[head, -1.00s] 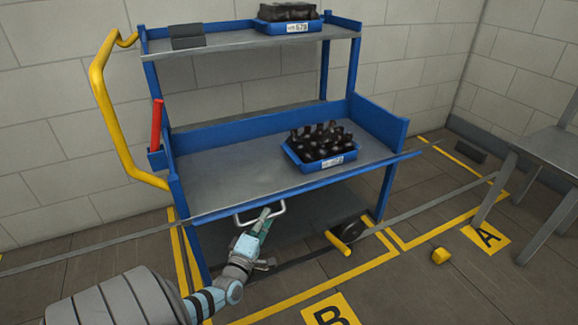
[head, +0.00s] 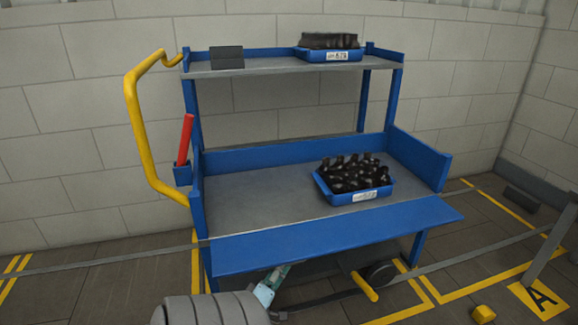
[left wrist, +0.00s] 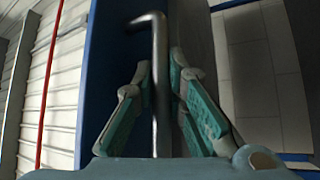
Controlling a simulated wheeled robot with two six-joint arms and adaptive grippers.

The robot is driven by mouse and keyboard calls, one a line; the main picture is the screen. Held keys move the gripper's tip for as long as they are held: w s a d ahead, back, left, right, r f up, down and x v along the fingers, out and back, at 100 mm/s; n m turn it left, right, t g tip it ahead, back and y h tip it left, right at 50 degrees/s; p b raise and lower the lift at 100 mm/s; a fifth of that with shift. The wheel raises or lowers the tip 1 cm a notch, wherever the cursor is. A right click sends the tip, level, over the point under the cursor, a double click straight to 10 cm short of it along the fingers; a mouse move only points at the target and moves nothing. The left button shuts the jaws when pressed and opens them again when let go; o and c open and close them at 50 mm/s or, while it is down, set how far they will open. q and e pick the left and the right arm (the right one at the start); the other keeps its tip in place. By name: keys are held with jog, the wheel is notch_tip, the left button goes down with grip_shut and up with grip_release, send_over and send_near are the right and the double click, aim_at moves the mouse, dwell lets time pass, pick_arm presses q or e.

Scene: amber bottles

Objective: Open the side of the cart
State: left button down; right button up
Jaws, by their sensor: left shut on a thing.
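The cart's blue side panel (head: 340,238) is tilted outward and down along the front edge of the middle deck (head: 250,205), with its broad inner face showing from above. In the left wrist view the panel (left wrist: 108,50) stands behind a bent metal handle (left wrist: 160,120). My left gripper (left wrist: 158,78) has its teal fingers on both sides of the handle's bar, shut on it. In the head view my left gripper (head: 275,279) is below the panel, its fingertips and the handle hidden by it. My right gripper is in neither view.
A blue crate of dark bottles (head: 355,197) stands on the middle deck, another crate (head: 330,56) on the top shelf. A yellow push handle (head: 135,115) and a red rod (head: 185,140) are at the cart's left. A grey stand (head: 560,240) is at right.

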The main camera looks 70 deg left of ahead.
pick_arm(q)
jog(key=shift+d, duration=0.1)
jog(key=c, duration=1.6)
grip_release()
jog(key=shift+w, duration=0.1)
jog(key=v, duration=1.2)
